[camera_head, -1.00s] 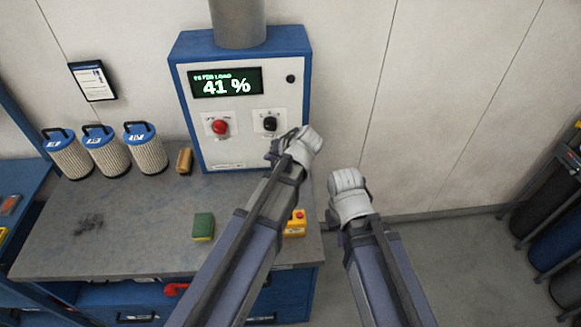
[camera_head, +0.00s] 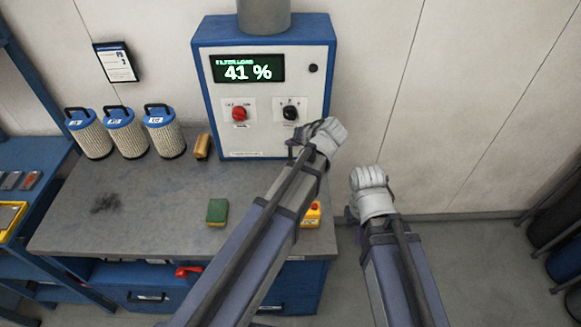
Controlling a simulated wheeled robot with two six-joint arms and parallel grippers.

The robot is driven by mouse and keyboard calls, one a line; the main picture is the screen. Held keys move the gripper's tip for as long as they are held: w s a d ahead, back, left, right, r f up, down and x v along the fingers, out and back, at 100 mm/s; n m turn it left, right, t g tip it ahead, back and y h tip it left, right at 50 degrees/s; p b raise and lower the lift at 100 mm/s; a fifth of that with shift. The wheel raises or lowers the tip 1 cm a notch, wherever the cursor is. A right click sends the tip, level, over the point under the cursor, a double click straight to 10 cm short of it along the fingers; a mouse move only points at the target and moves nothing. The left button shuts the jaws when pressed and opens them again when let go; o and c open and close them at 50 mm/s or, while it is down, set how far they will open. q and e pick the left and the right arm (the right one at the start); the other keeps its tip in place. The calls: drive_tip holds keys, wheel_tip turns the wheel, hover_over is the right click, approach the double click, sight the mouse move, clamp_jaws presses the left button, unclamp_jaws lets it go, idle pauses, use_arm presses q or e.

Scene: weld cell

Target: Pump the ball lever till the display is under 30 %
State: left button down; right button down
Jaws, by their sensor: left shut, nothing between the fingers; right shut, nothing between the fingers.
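The control box's display (camera_head: 248,68) reads 41 %. A red round knob (camera_head: 239,113) and a black knob (camera_head: 290,112) sit below it on the box front. A red handle-like part (camera_head: 188,271) shows at the bench's front edge; I cannot tell if it is the ball lever. My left gripper (camera_head: 328,137) is shut and empty, in front of the box's lower right corner in the picture. My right gripper (camera_head: 369,182) is shut and empty, right of the bench before the wall. Neither visibly touches anything.
Several blue-topped filter cartridges (camera_head: 123,131) and a tan block (camera_head: 202,146) stand at the back of the bench (camera_head: 140,205). A green sponge (camera_head: 217,211) lies near its front.

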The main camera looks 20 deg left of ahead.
use_arm(q)
drive_tip(key=b, duration=0.6)
approach(290, 156)
drive_tip(key=a, duration=0.1)
drive_tip(key=a+f, duration=0.1)
drive_tip(key=s+a, duration=0.1)
drive_tip(key=shift+a+f, duration=0.2)
drive_tip(key=shift+f, duration=0.1)
idle(1.1)
drive_tip(key=shift+f+b, duration=0.35)
drive_tip(key=shift+f, duration=0.1)
drive_tip(key=shift+s+f+b, duration=0.1)
drive_tip(key=shift+f+b, duration=2.1)
idle(1.9)
drive_tip(key=shift+r, duration=0.1)
idle(0.5)
